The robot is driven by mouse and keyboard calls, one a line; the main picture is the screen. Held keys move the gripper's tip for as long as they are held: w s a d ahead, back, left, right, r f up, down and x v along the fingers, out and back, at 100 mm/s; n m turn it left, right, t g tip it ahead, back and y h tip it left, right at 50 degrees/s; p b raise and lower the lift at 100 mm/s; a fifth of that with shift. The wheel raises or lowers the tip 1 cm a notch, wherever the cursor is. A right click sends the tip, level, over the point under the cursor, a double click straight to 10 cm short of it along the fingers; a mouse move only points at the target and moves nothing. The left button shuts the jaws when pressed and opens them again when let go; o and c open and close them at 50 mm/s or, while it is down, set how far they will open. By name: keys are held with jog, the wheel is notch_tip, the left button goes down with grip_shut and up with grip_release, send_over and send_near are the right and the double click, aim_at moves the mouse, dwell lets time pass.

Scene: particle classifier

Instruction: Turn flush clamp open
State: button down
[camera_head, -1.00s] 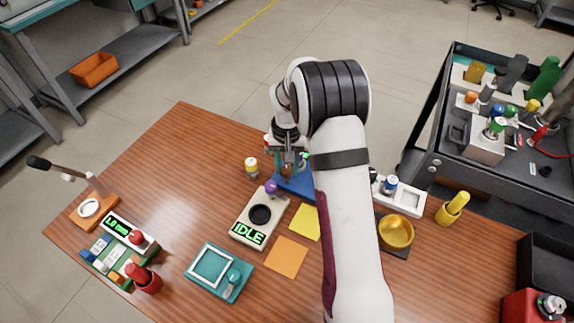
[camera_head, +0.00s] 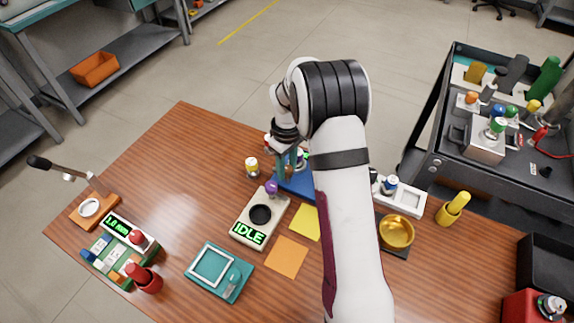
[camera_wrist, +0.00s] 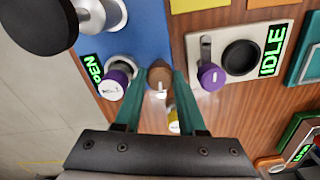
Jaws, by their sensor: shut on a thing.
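The blue device base (camera_head: 297,187) stands at the back middle of the table, partly hidden by my arm. In the wrist view the base (camera_wrist: 140,30) carries a purple-capped knob (camera_wrist: 115,82) and a brown knob (camera_wrist: 159,76) with a white mark, seemingly the flush clamp's knob. My gripper (camera_wrist: 158,80) is shut on the brown knob, one green finger on each side. A green-lit display (camera_wrist: 93,68) beside the purple knob shows text that seems to end in "EN". In the head view my gripper (camera_head: 287,170) points down at the base; the grip is hard to see there.
The white unit (camera_head: 260,218) reading IDLE, with a purple knob, stands close in front of the base. A gold bowl (camera_head: 396,231) is right of my arm. The table's left middle is clear.

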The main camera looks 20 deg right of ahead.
aim_at(287, 168)
jog(key=shift+n, duration=0.6)
jog(key=c, duration=0.5)
grip_release()
notch_tip(287, 168, up, 16)
jog(key=shift+f, duration=0.1)
